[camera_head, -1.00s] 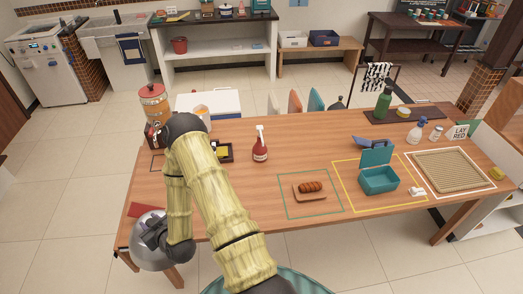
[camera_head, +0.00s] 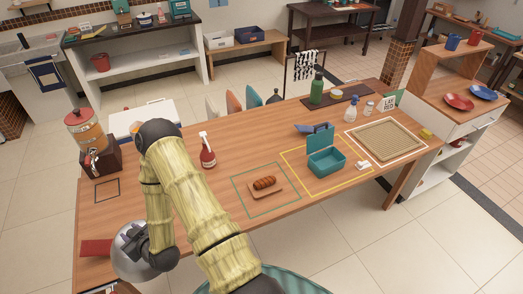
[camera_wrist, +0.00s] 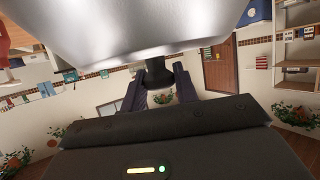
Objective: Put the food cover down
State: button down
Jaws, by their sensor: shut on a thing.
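The food cover (camera_head: 131,252) is a shiny silver dome at the front left edge of the table in the head view. My gripper (camera_head: 160,248) is at its right side, partly hidden by my arm. In the wrist view the cover (camera_wrist: 150,30) fills the top, and my gripper (camera_wrist: 158,92) is shut on its dark knob. The cover looks held on its side, not flat. A brown loaf-like food (camera_head: 264,183) lies on a small board inside a green outline on the table, right of my arm.
A red flat thing (camera_head: 95,247) lies by the cover. A drink dispenser (camera_head: 87,135) stands at the left.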

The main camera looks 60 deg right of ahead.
jog(key=w+d+b, duration=0.1)
jog(key=d+b, duration=0.1)
jog(key=w+d+f+b, duration=0.1)
jog(key=d+b, duration=0.1)
jog(key=d, duration=0.1)
jog(key=w+d+f+b, duration=0.1)
jog(key=w+d+b, duration=0.1)
jog(key=shift+d+f+b, duration=0.15)
jog(key=shift+b, duration=0.15)
jog(key=s+d+f+m+h+b, duration=0.1)
jog(key=s+d+h+b, duration=0.1)
jog(key=d+b, duration=1.2)
jog(key=s+d, duration=0.1)
jog(key=d, duration=1.2)
jog(key=shift+f+m+b, duration=0.15)
jog(key=shift+m+b, duration=0.2)
jog(key=shift+m, duration=0.05)
jog(key=shift+f, duration=0.15)
jog(key=shift+f, duration=2.9)
